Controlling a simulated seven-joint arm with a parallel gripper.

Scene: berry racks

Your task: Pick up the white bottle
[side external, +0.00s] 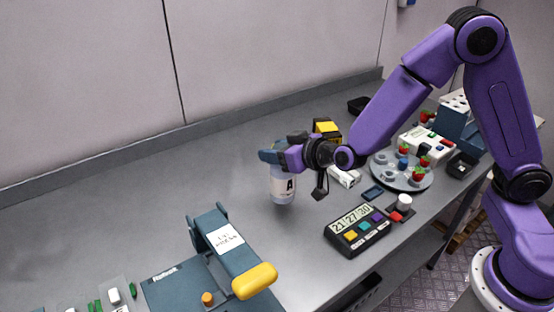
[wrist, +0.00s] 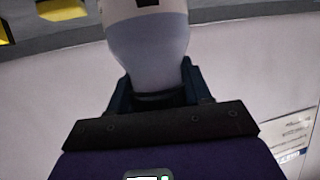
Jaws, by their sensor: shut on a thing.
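The white bottle (side external: 284,187) has a label with a black letter A and is upright in the side view. My gripper (side external: 272,155) is shut on its upper part, with the dark blue fingers around it. I cannot tell whether the bottle's base touches the table or is just above it. In the wrist view the bottle (wrist: 148,50) fills the top centre, between the two fingers of my gripper (wrist: 158,92). The fingers hide part of the bottle's top.
A blue press with a yellow handle (side external: 255,281) stands at the front left. A timer (side external: 357,231) lies to the right of the bottle. A round rack (side external: 405,178) with several red berries is farther right. The grey table (side external: 140,190) is clear left of and behind the bottle.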

